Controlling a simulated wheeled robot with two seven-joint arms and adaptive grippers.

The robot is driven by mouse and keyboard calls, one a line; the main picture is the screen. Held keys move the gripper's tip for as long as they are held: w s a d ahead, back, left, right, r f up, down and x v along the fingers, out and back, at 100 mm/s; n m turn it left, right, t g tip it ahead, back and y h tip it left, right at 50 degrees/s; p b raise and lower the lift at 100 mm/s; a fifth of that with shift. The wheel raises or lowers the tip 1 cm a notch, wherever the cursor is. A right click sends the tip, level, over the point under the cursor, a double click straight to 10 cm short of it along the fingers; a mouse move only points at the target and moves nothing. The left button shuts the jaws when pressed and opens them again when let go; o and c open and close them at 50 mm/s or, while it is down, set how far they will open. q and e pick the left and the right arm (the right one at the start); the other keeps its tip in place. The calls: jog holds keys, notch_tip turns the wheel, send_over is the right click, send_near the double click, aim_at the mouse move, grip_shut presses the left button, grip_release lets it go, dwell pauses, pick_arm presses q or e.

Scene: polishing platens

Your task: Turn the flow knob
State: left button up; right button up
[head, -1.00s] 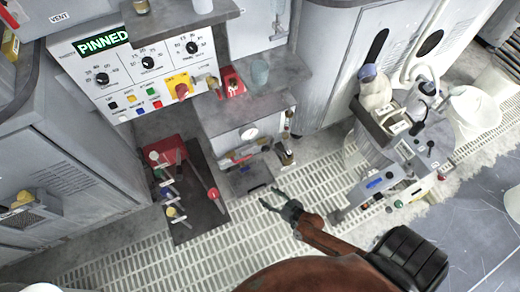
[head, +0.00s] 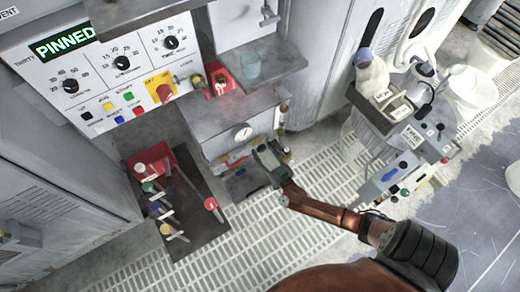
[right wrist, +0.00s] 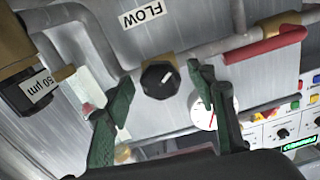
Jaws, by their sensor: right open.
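The flow knob (right wrist: 159,80) is a black round knob with a white mark, on a grey panel in the middle of the right wrist view. A FLOW label (right wrist: 142,15) shows upside down above it. My right gripper (right wrist: 160,76) is open, its two green fingers on either side of the knob in that view. I cannot tell whether they touch it. In the head view my right gripper (head: 264,156) is at the front of the grey plumbing cabinet, just right of and below the gauge, and the knob cannot be made out there. My left gripper is not in view.
A white gauge (right wrist: 214,112) sits close by the right finger; it also shows in the head view (head: 242,131). A red handle (right wrist: 266,46) and a 50 µm filter (right wrist: 34,88) flank the knob. A control panel reading PINNED (head: 62,42) stands at upper left.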

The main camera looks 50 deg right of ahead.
jog(key=shift+w, duration=0.35)
jog(key=shift+r, duration=0.1)
jog(key=shift+c, duration=0.2)
jog(key=c, duration=1.1)
